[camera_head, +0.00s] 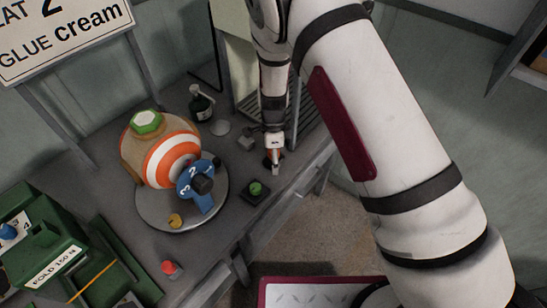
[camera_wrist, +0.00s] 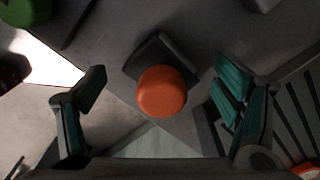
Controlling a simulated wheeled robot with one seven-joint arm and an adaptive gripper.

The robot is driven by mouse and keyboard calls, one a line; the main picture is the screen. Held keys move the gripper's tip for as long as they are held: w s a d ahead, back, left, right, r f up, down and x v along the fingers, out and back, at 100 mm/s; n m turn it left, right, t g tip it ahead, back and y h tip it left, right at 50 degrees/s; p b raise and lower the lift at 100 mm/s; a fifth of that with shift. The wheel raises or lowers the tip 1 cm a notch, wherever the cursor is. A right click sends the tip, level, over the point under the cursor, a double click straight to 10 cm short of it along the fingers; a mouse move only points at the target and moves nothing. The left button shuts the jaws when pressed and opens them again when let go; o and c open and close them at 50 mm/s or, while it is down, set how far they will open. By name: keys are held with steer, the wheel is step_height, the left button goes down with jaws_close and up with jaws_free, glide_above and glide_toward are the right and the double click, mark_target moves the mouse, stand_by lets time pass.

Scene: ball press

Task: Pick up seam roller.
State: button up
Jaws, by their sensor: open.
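In the wrist view an orange rounded piece (camera_wrist: 162,91) on a dark base (camera_wrist: 151,52) sits between my spread fingers; I take it for the seam roller, though its full shape does not show. In the head view a bit of orange (camera_head: 267,162) shows at the tip of my arm, mostly hidden. My gripper (camera_wrist: 160,80) is open, with one teal-padded finger on each side of the orange piece and visible gaps to both. In the head view my gripper (camera_head: 274,153) points down at the bench's right edge.
An orange-and-white ball press (camera_head: 170,160) stands on a round plate (camera_head: 160,213) to the left. A green button (camera_head: 256,188) on a dark base is close by. A dark bottle (camera_head: 201,103) stands behind. A slatted rack (camera_head: 308,118) is on the right.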

steer(key=shift+f, duration=0.6)
steer(key=c, duration=1.4)
steer(key=shift+r, duration=0.15)
steer(key=shift+w+r, duration=0.1)
steer(key=shift+r, duration=0.45)
step_height(320, 180, up, 2)
steer(key=shift+r+b, duration=0.1)
steer(key=shift+b, duration=0.3)
steer(key=s+d, duration=0.1)
steer(key=s, duration=0.4)
steer(key=s+d+r, duration=0.1)
steer(key=s+d, duration=0.1)
steer(key=s, duration=0.3)
steer(key=s+d, duration=0.1)
steer(key=s, duration=0.4)
steer(key=shift+s+d+r, duration=0.15)
steer(key=shift+s+r, duration=0.05)
steer(key=shift+s, duration=0.1)
